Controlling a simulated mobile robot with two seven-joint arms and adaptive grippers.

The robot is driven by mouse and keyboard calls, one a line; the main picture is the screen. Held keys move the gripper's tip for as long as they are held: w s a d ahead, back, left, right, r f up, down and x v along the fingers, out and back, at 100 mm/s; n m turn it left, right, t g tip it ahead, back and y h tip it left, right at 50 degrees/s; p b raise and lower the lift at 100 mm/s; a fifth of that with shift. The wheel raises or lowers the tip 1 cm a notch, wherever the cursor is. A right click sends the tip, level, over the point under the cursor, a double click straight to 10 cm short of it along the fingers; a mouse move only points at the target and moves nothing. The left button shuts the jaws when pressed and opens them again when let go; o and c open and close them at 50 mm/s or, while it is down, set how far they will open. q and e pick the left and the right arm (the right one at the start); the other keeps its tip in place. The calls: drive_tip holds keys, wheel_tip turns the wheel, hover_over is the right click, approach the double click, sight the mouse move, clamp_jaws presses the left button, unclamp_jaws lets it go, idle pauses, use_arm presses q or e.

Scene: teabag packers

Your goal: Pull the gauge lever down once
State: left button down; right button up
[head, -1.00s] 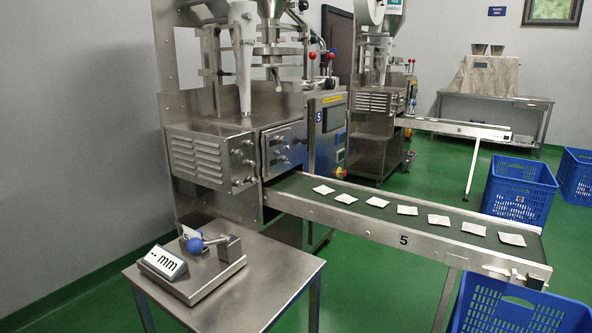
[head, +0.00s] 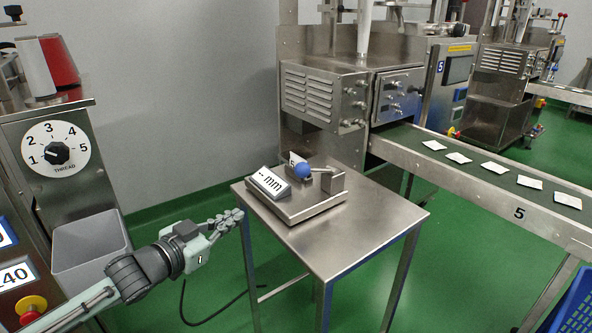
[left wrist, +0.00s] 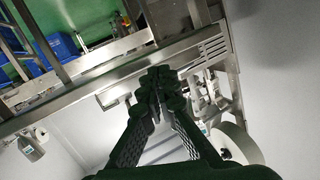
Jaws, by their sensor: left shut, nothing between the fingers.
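The gauge (head: 300,200) is a steel plate on a small steel table, with a tilted display (head: 269,183) reading "- mm". Its lever (head: 322,170) ends in a blue ball (head: 303,171) and joins a steel block at the right of the plate. My left gripper (head: 237,216) is shut and empty, left of the table's edge and apart from the gauge. In the left wrist view its fingers (left wrist: 157,85) meet in the middle. My right gripper is not in view.
The steel table (head: 370,240) has clear room at front and right. A machine with a thread dial (head: 56,153) and grey bin (head: 92,245) stands at left. A conveyor (head: 470,165) carrying several teabags runs at right. Green floor is open between.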

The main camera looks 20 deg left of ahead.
use_arm(q)
drive_tip(key=d+r+m+h, duration=0.2)
drive_tip(key=d+r+h, duration=0.1)
drive_tip(key=r, duration=0.4)
drive_tip(key=s+d+r+m+h+b, duration=0.1)
drive_tip(key=d+r+m+h, duration=0.2)
drive_tip(key=r+h, duration=0.3)
drive_tip(key=shift+s+d+r, duration=0.2)
drive_tip(key=shift+d+r, duration=0.35)
drive_tip(key=shift+r, duration=0.4)
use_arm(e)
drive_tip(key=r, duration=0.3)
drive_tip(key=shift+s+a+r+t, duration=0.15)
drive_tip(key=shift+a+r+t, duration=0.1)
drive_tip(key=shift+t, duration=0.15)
use_arm(q)
drive_tip(key=shift+w, duration=0.1)
drive_tip(key=r, duration=0.2)
hover_over(301, 174)
drive_tip(key=shift+p, duration=0.35)
drive_tip(key=shift+a+f+b, duration=0.2)
drive_tip(key=shift+a+f, duration=0.1)
drive_tip(key=shift+f, duration=0.8)
drive_tip(key=shift+a+f+b, duration=0.15)
drive_tip(key=shift+a+f, duration=0.1)
drive_tip(key=shift+f, duration=0.8)
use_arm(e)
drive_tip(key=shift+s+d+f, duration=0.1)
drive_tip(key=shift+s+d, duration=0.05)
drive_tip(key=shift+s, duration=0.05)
